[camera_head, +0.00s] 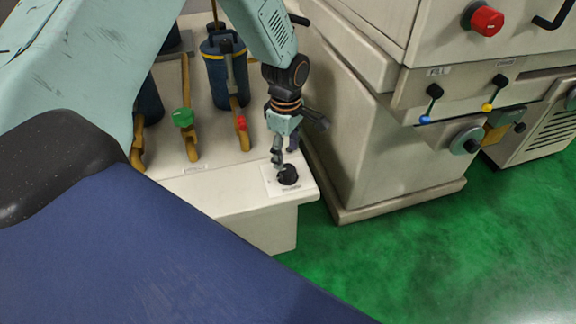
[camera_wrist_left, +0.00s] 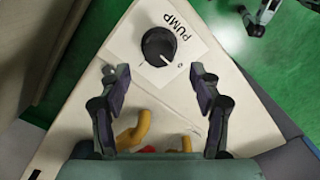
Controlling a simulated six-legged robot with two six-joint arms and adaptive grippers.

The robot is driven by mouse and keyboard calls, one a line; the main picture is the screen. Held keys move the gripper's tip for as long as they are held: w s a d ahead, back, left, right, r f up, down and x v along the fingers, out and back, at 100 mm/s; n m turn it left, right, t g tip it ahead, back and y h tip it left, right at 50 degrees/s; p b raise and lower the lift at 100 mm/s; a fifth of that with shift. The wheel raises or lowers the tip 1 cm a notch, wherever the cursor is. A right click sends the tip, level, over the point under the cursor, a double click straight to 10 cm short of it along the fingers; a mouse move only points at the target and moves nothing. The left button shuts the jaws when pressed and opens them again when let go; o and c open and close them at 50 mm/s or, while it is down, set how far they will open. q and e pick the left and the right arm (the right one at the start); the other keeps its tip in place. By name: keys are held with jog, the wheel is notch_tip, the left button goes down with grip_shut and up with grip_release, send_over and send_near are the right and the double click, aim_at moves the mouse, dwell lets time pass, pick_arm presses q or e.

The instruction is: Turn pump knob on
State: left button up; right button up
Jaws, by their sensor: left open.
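The pump knob (camera_head: 288,175) is a round black knob on a white plate at the front corner of the beige bench. In the left wrist view the knob (camera_wrist_left: 158,46) sits beside the word PUMP, and its white pointer line faces the small round mark at lower right. My left gripper (camera_head: 285,152) is just above the knob, pointing down. In the left wrist view the left gripper (camera_wrist_left: 160,82) has its two fingers spread wide and empty, with the knob ahead between their lines, apart from both.
Yellow pipes with a green valve handle (camera_head: 183,118) and a red one (camera_head: 241,123) stand behind, by a blue filter canister (camera_head: 226,68). A beige machine (camera_head: 380,150) with a red button (camera_head: 487,20) stands to the right. Green floor (camera_head: 420,250) lies open in front.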

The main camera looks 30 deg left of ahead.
aim_at(287, 169)
pick_arm(q)
jog(key=f, duration=0.3)
jog(key=f+b, duration=0.1)
jog(key=shift+d+f, duration=0.25)
jog(key=shift+f, duration=0.1)
jog(key=shift+a+f, duration=0.15)
jog(key=shift+f, duration=0.1)
jog(key=shift+c, duration=0.5)
jog(key=shift+c, duration=0.7)
jog(key=c, duration=0.9)
